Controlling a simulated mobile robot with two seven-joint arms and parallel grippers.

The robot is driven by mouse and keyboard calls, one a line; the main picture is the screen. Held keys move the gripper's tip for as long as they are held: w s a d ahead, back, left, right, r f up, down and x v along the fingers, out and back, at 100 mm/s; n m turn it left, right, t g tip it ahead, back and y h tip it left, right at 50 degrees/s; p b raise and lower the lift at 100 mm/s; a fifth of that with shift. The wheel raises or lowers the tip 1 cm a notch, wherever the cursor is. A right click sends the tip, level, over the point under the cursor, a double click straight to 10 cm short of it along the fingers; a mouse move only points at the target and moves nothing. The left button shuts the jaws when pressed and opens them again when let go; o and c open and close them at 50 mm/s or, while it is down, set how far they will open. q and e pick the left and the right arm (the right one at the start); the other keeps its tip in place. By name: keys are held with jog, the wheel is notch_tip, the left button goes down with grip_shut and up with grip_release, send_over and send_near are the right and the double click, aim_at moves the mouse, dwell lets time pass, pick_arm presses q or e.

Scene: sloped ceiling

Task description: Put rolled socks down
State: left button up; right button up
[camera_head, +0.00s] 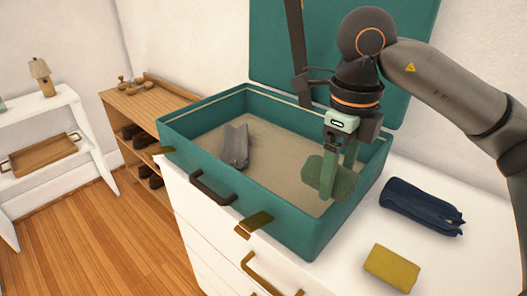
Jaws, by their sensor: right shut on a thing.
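My right gripper (329,188) points down over the right part of the open teal suitcase (285,222). It is shut on a dull green bundle, which looks like the rolled socks (345,183). The fingers cover part of the bundle. The bundle is within the suitcase outline, near the right end; I cannot tell whether it touches the beige floor of the case. A grey soft item (235,146) lies inside the suitcase towards the left. My left gripper is not in view.
The suitcase stands on a white dresser (340,262), its lid (400,55) raised behind. A dark blue rolled item (420,206) and a yellow block (391,269) lie to its right. A wooden shelf (145,105) stands at left. The middle of the suitcase floor is clear.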

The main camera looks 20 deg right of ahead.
jog(key=w+f, duration=0.3)
jog(key=w, duration=0.1)
jog(key=w+d+f, duration=0.1)
jog(key=w+f, duration=0.2)
jog(key=w, duration=0.1)
jog(key=w+d+f, duration=0.1)
jog(key=w+f, duration=0.2)
jog(key=w, duration=0.2)
jog(key=shift+w, duration=0.1)
jog(key=shift+w+f, duration=0.3)
jog(key=shift+f, duration=1.7)
jog(key=shift+f+b, duration=0.15)
jog(key=shift+b, duration=0.15)
jog(key=o, duration=1.2)
